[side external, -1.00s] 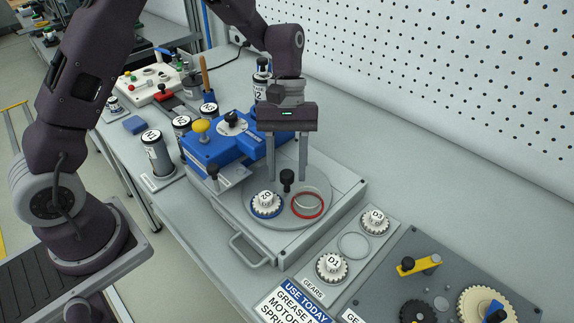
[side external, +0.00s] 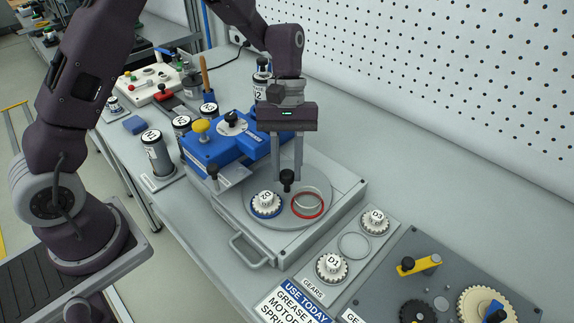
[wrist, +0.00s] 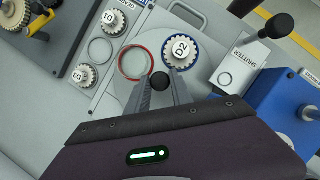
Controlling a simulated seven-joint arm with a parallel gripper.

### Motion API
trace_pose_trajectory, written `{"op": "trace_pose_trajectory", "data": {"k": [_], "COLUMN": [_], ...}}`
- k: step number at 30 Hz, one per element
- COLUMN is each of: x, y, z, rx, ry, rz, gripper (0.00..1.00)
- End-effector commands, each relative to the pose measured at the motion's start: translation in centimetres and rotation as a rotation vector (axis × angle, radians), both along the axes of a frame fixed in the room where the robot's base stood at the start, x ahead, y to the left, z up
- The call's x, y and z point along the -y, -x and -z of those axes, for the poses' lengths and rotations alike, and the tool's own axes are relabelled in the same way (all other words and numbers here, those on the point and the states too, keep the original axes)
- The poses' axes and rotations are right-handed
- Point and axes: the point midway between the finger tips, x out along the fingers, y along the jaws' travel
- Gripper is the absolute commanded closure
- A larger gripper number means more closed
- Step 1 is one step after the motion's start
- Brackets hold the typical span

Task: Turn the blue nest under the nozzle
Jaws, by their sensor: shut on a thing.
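The blue nest (side external: 266,213) is a blue ring on the round grey turntable (side external: 263,185), holding a white gear marked D2 (side external: 265,201). It sits at the front left of the plate in the side view. In the wrist view the nest (wrist: 179,66) is beside the empty red nest (wrist: 136,77). A black knob (side external: 287,187) stands on the turntable. My gripper (side external: 287,177) is shut on this knob, a finger on each side. The blue dispenser housing (side external: 215,152) stands behind the turntable. I cannot make out its nozzle.
A plate marked SHUTTER (wrist: 228,72) with a black-knobbed lever lies beside the turntable. A gear tray (side external: 315,281) holds gears D1 and D3, with an empty ring between them. Several labelled canisters stand left of the housing.

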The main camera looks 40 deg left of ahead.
Motion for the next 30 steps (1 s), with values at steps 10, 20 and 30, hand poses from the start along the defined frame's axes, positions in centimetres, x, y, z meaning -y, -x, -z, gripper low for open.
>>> {"op": "trace_pose_trajectory", "data": {"k": [10,20,30], "x": [0.0,0.01,0.04], "y": [-0.05,-0.06,-0.13], "z": [-0.08,-0.09,-0.08], "rx": [0.002,0.002,0.002], "ry": [0.001,0.0,0.001], "rz": [-0.001,0.001,0.073], "gripper": [1.0,1.0,1.0]}}
